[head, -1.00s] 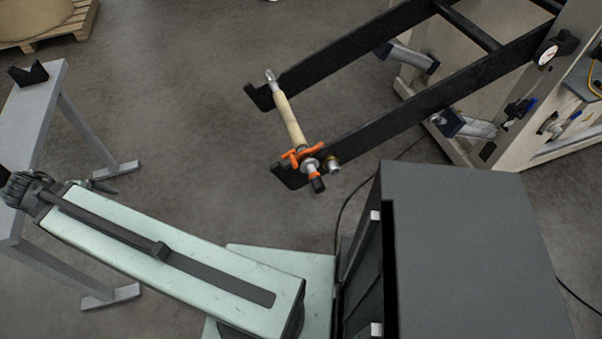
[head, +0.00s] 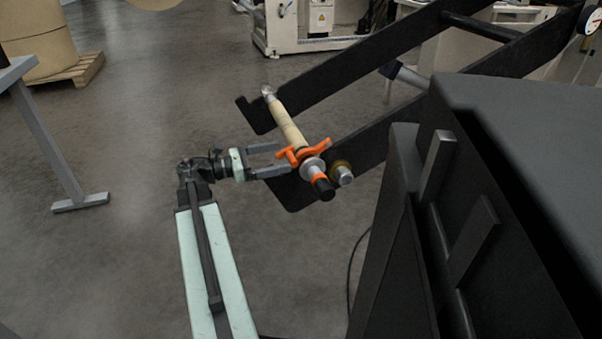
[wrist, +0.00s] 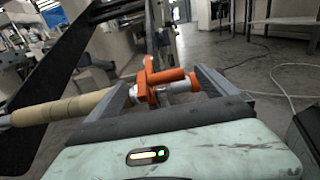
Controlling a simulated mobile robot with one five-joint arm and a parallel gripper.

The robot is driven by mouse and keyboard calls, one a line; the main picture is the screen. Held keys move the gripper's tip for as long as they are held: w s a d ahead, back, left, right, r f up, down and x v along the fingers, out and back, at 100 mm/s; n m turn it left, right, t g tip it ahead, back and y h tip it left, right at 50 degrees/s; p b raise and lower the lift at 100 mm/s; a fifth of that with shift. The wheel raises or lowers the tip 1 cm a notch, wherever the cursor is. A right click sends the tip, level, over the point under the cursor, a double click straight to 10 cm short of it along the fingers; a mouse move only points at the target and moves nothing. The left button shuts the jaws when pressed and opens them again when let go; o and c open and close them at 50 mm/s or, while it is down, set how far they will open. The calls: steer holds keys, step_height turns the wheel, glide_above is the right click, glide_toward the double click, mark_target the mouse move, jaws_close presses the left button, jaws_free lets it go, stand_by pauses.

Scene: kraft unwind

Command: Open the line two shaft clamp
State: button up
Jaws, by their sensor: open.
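The orange shaft clamp (head: 288,156) sits on the near end of the shaft, beside a silver collar and a black-tipped end. The shaft (head: 290,126) carries a tan core and spans the two black arms of the stand. My gripper (head: 283,160) is open, its two grey fingers pointing right at the clamp. In the wrist view, the clamp (wrist: 154,86) shows ahead between the open fingers, with its orange handle pointing right. The fingers appear apart from the clamp; I cannot tell the exact gap.
The black stand arms (head: 345,72) reach in from the upper right. A dark cabinet (head: 520,130) fills the right side. A grey stand (head: 45,140) is at left, with a paper roll on a pallet (head: 75,72) behind. Open floor lies left of my arm.

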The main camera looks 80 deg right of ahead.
mark_target(292, 154)
steer(key=shift+s+d+r, duration=0.15)
steer(key=shift+s, duration=0.2)
steer(key=x, duration=0.7)
steer(key=shift+c, duration=0.3)
